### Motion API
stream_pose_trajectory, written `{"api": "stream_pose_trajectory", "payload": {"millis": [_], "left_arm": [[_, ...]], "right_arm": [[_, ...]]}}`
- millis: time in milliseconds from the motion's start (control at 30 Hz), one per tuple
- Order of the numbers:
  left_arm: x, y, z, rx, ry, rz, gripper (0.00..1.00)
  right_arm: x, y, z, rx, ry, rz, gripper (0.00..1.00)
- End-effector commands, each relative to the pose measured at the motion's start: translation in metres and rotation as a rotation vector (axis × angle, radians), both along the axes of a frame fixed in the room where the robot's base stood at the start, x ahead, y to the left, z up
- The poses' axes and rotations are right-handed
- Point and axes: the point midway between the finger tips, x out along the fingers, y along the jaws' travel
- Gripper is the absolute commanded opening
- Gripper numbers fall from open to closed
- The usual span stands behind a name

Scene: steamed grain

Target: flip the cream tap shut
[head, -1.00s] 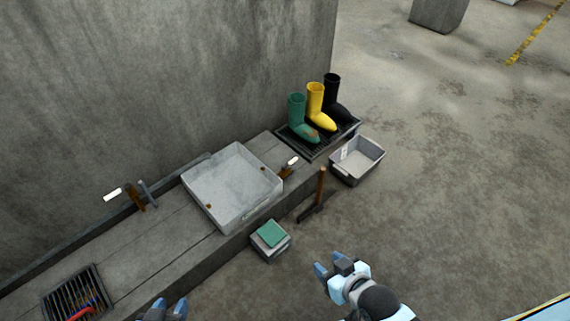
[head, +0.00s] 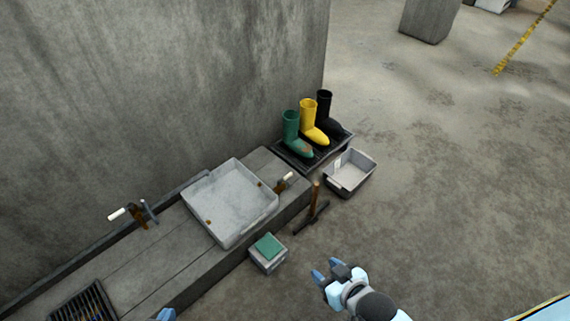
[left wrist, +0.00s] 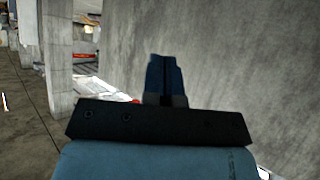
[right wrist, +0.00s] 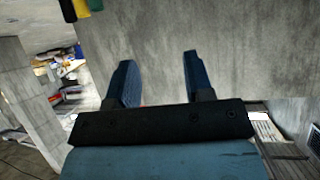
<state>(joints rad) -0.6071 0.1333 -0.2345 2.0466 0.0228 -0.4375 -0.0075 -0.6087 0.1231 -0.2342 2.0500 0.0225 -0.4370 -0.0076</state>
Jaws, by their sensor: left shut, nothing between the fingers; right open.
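A tap (head: 140,216) with a pale cream or white lever (head: 118,214) stands by the wall, left of the basin, in the head view. A second brownish tap (head: 282,185) with a small pale handle is at the basin's right end. I cannot tell which is the cream tap. My left gripper (head: 166,314) barely shows at the bottom edge, well below the left tap; the left wrist view shows its fingers (left wrist: 164,75) shut and empty. My right gripper (head: 325,272) is open and empty, right of the ledge and apart from both taps; its spread fingers also show in the right wrist view (right wrist: 160,80).
A grey basin (head: 235,192) sits on the concrete ledge, with a dark grate (head: 85,304) at lower left. A green-topped box (head: 268,253), a wooden-handled tool (head: 314,200) and a grey tub (head: 350,173) stand on the floor. Boots (head: 314,122) stand at the back. Floor at right is clear.

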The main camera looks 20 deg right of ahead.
Motion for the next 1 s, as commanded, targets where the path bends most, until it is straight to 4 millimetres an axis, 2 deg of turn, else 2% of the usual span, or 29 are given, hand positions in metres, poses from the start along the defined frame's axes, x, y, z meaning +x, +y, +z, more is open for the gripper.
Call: {"api": "stream_pose_trajectory", "payload": {"millis": [33,133,300,400,700,733,1000], "left_arm": [[-0.002,0.002,0.033,0.008,0.0,-0.001,0.0],[-0.004,0.005,0.053,0.017,-0.003,-0.001,0.0],[-0.007,0.008,0.072,0.028,-0.009,0.0,0.0],[-0.008,0.009,0.074,0.031,-0.01,-0.002,0.0],[-0.009,0.008,0.068,0.031,-0.004,-0.002,0.0],[-0.009,0.007,0.068,0.03,-0.004,-0.003,0.0],[-0.009,0.006,0.071,0.028,-0.005,-0.004,0.0]], "right_arm": [[-0.001,-0.002,0.033,-0.006,-0.002,0.001,0.47],[-0.004,-0.006,0.051,-0.02,0.0,0.002,0.47],[-0.008,-0.01,0.069,-0.034,-0.003,0.005,0.47],[-0.008,-0.01,0.072,-0.036,-0.009,0.007,0.47],[-0.01,-0.01,0.065,-0.039,0.0,0.008,0.47],[-0.01,-0.01,0.065,-0.039,0.001,0.009,0.43],[-0.009,-0.008,0.069,-0.036,-0.004,0.01,0.43]]}}
